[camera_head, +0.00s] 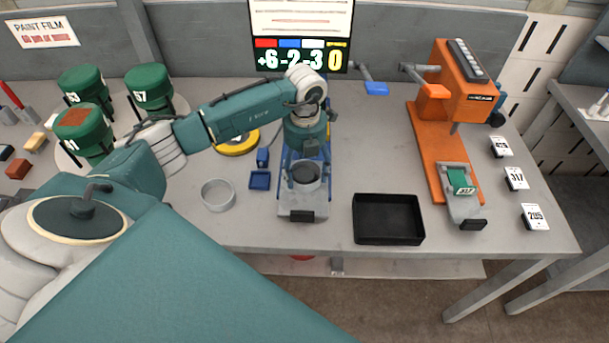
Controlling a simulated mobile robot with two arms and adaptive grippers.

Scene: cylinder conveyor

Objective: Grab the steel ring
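A grey steel ring (217,195) lies flat on the table, open side up, left of the blue fixture. My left arm reaches in from the left, and its wrist bends down over the blue fixture (296,213). My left gripper (304,152) is to the right of and behind the loose ring, apart from it. Its fingers blend into the fixture, so I cannot tell if they are open. A grey round part with a dark top (306,176) sits in the fixture below the gripper. My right gripper is not in view.
A black tray (388,241) stands right of the fixture, with an orange press (440,150) beyond it. Numbered cards lie at the right.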

